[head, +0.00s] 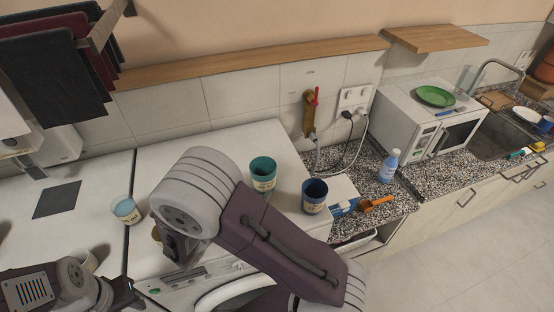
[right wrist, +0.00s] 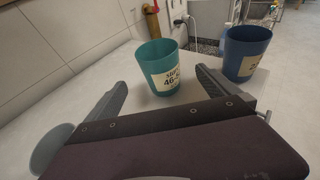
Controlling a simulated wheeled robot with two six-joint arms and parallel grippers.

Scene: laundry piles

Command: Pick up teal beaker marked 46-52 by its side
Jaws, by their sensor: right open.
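The teal beaker (head: 263,172) stands upright on the white machine top, right of my arm's large joint. In the right wrist view the teal beaker (right wrist: 160,66) shows a pale label reading "46-" with the rest cut off or unclear. My right gripper (right wrist: 161,80) is open and empty, with the beaker ahead between its finger lines; no contact is visible. In the head view my right arm hides its fingers. My left arm (head: 75,285) is at the lower left; its fingers cannot be made out clearly.
A dark blue labelled beaker (head: 314,197) stands close right of the teal one; it also shows in the right wrist view (right wrist: 246,55). A pale blue cup (head: 126,211) stands left. A blue spray bottle (head: 389,166) and microwave (head: 425,125) are farther right. The tiled wall runs behind.

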